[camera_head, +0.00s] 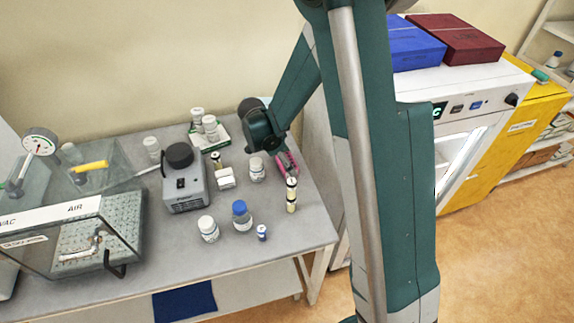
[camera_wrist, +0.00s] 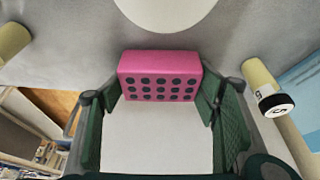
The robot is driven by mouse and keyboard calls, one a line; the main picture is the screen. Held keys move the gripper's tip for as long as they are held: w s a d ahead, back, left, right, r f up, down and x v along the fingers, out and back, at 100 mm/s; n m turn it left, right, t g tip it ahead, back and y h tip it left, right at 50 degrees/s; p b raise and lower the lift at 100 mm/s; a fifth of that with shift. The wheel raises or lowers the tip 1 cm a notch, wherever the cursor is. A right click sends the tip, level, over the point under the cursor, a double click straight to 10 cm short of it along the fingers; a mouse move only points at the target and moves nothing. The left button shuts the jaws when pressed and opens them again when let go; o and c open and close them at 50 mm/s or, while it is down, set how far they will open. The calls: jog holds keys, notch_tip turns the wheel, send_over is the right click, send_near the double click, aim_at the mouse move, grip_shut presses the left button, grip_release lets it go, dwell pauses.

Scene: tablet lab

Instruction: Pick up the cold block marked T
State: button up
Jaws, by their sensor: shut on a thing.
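A pink block (camera_wrist: 160,75) with rows of dark round holes sits between the two green fingers of my gripper (camera_wrist: 160,97) in the wrist view. The fingers are shut on its two ends. No letter T shows on the faces in sight. In the head view, the pink block (camera_head: 289,162) is at the right part of the grey bench, partly hidden by my gripper (camera_head: 285,160). I cannot tell whether the block touches the bench.
A cream vial (camera_head: 291,196) with a dark and white top stands just in front of the block. A white jar (camera_head: 257,170) is to the left. A blue-capped bottle (camera_head: 241,215), a grey mixer (camera_head: 184,185) and a clear chamber (camera_head: 85,235) stand on the grey bench (camera_head: 290,248).

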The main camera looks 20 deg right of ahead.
jog(key=shift+r, duration=5)
jog(key=shift+w, duration=0.1)
